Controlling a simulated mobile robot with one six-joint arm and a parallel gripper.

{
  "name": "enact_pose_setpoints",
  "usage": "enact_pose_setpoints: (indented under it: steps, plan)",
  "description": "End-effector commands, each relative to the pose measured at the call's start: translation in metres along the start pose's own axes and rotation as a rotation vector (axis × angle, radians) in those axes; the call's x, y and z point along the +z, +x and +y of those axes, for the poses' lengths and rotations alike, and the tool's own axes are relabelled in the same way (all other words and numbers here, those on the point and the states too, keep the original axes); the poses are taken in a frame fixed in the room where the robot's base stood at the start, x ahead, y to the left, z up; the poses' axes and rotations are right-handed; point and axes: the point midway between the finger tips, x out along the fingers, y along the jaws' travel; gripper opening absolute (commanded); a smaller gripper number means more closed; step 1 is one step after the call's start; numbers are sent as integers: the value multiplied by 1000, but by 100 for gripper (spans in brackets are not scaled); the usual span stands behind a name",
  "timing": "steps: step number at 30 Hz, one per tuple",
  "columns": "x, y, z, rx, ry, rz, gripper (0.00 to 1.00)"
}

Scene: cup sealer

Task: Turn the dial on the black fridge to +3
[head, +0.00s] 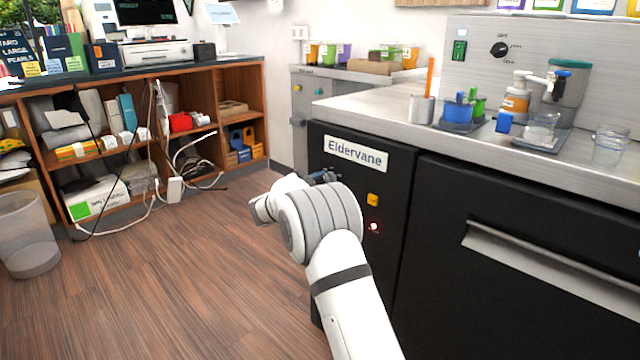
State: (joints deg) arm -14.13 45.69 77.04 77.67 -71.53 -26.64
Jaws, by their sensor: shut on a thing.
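The black fridge (408,220) stands under the steel counter, with an "Eldervane" label (355,153) on its narrow left panel. My white arm reaches up from the bottom to this panel. Only a dark bit of my gripper (325,177) shows past the wrist, just below the label. It is shut at the panel, on the fridge dial, but the fingertips and the dial are hidden behind my arm. The dial's setting and its marks cannot be read. A yellow square (373,200) and a lit red light (374,227) sit right of my wrist.
A long door handle (550,265) juts from the fridge's right part. Cups and bottles stand on the counter (370,103) above, before a steel panel with a black knob (499,49). Open wooden shelves (150,70) and a bin (27,235) stand left. The floor between is clear.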

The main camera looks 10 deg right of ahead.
Motion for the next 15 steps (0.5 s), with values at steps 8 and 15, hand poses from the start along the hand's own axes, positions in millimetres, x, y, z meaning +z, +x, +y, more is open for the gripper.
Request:
enact_pose_setpoints:
  steps: [8,15]
  plan:
    - [-1,4,2,5,250,5,15]
    - [-1,4,3,5,436,7,15]
